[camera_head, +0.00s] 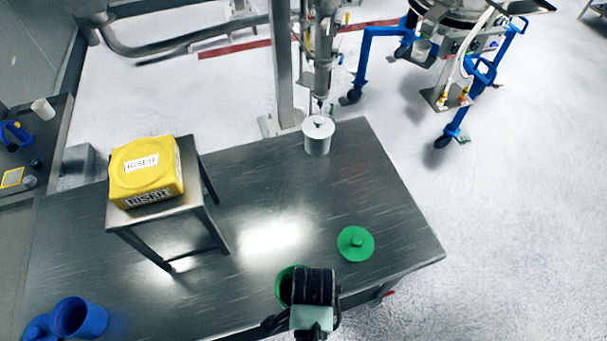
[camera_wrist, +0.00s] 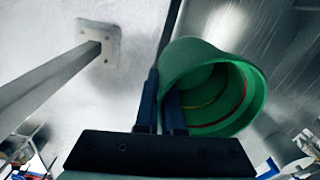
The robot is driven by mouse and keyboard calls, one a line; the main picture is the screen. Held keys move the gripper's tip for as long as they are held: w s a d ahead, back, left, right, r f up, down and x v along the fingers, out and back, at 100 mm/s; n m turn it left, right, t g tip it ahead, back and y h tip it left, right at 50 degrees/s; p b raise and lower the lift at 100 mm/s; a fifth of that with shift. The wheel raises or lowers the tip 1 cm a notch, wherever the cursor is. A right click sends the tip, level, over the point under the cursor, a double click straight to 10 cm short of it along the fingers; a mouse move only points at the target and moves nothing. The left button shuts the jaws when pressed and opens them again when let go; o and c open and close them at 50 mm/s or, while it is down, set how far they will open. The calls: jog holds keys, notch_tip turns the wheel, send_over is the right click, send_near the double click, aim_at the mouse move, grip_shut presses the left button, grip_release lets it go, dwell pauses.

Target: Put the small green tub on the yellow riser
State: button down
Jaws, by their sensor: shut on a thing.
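The small green tub (camera_head: 284,288) is at the front of the metal table in the head view, partly hidden behind my gripper (camera_head: 303,291). In the wrist view the tub (camera_wrist: 205,60) is open, lidless and tilted in the picture. My gripper (camera_wrist: 164,100) is shut on its wall, with one finger inside the rim and one outside. I cannot tell whether the tub touches the table. The yellow riser (camera_head: 146,180), a block labelled RISER, sits on a small metal stand at the left, apart from my gripper. Its top is bare except for the label.
The metal stand (camera_head: 201,209) raises the riser above the table (camera_head: 330,205). A green lid (camera_head: 356,243) lies right of the tub. A grey lidded canister (camera_head: 318,136) stands at the back edge. A blue tub (camera_head: 82,319) is at front left. The table's middle is clear.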

jog(key=w+n+b, duration=0.1)
jog(key=n+b, duration=0.1)
jog(key=w+f+n+b, duration=0.1)
jog(key=n+b, duration=0.1)
jog(key=w+f+n+b, duration=0.1)
jog(key=w+n+b, duration=0.1)
jog(key=n+b, duration=0.1)
jog(key=shift+a+f, duration=0.15)
jog(key=shift+a, duration=0.15)
jog(key=n+b, duration=0.1)
jog(key=w+n+b, duration=0.1)
jog(key=shift+w+a+f+n+b, duration=0.1)
jog(key=shift+a+n+b, duration=0.05)
jog(key=shift+n+b, duration=0.2)
jog(key=shift+w+a+r+n+b, duration=0.1)
jog(key=shift+w+n+b, duration=0.1)
jog(key=shift+n+b, duration=0.35)
jog(key=shift+w+r+n+b, duration=0.1)
jog(key=shift+w+n+b, duration=0.15)
jog(key=shift+n, duration=0.55)
